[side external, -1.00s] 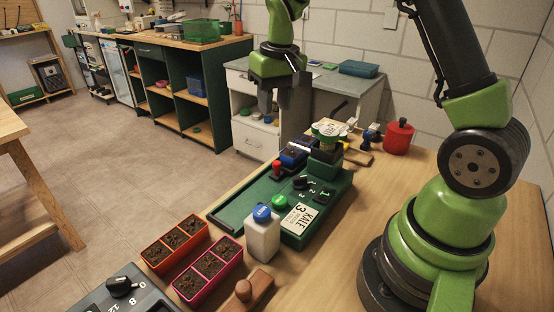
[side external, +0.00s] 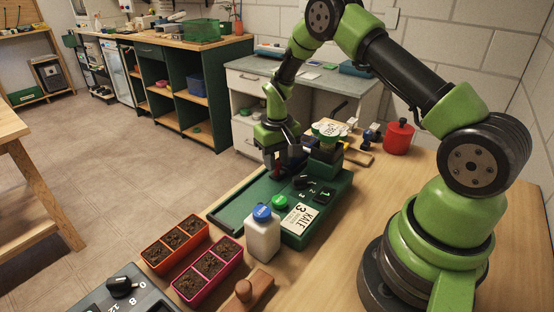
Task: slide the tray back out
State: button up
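A green station (side external: 312,232) with a "KALE 3" card (side external: 299,219) stands on the wooden bench, with a long flat green bed (side external: 240,212) on its left side. The dark blue tray-like part behind the handle is mostly hidden by my gripper. An orange tray (side external: 156,254) and a pink tray (side external: 193,290), both with soil cells, stand at the near left.
A white bottle with a blue cap (side external: 263,238) stands close by the station's near end. A red canister (side external: 398,137) stands farther right. A wooden-handled tool (side external: 246,293) lies in front. The bed's near part is clear.

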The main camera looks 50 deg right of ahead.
jog(key=shift+f, duration=0.2)
jog(key=shift+c, duration=0.5)
grip_shut()
jog(key=a, duration=1.7)
jog(key=shift+a+r, duration=0.1)
jog(key=shift+a, duration=0.2)
jog(key=shift+o, duration=0.5)
grip_release()
notch_tip(320, 180, up, 10)
